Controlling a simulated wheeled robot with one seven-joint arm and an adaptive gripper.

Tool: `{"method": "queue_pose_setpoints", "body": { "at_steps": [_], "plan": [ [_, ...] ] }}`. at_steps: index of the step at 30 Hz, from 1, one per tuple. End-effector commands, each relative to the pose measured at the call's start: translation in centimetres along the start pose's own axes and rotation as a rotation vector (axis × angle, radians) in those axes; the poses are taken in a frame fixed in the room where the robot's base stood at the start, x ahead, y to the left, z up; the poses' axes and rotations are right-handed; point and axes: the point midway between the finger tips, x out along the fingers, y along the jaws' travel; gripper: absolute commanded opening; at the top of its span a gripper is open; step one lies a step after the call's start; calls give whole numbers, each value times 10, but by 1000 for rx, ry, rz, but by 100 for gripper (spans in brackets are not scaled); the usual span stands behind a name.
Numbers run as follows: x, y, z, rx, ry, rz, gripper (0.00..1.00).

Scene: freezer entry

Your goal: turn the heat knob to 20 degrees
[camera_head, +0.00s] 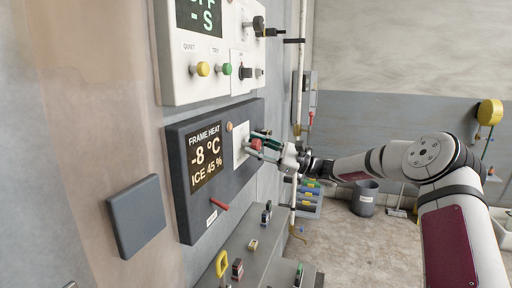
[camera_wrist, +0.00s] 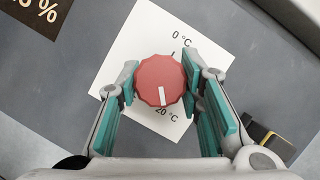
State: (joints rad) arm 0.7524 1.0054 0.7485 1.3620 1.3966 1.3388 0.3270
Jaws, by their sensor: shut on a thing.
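The red heat knob (camera_wrist: 160,82) sits on a white plate (camera_wrist: 128,48) marked 0 °C at the top and 20 °C at the bottom. Its white pointer line points down, near the 20 °C mark. My gripper (camera_wrist: 160,85) is shut on the knob, with a green-padded finger on each side. In the head view the knob (camera_head: 255,144) is partly hidden by my gripper (camera_head: 262,145). The dark FRAME HEAT panel (camera_head: 222,112) has a display (camera_head: 204,155) reading -8 °C and ICE 45 %.
A white panel (camera_head: 207,88) with yellow and green buttons and a black switch is above. A red lever (camera_head: 218,204) is on the heat panel's lower part. A grey ledge (camera_head: 240,228) with small items is below. The floor at right has a grey bin (camera_head: 365,198).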

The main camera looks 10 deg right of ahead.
Motion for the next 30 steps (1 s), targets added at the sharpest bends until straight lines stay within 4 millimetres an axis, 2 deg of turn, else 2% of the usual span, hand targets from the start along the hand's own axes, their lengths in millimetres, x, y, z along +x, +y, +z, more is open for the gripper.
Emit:
{"method": "queue_pose_setpoints", "body": {
  "at_steps": [1, 2, 4, 13, 17, 20, 30],
  "plan": [
    [-2, 0, -2, 1, 3, 0, 6],
    [-2, 0, -2, 1, 3, 0, 40],
    [-1, 0, -1, 0, 3, 0, 55],
    [-1, 0, 0, -1, 1, 0, 55],
    [-9, 0, -1, -1, 3, -1, 55],
    [-23, 0, -1, -1, 3, -1, 55],
    [-91, 0, -1, -1, 3, -2, 55]
  ]
}}
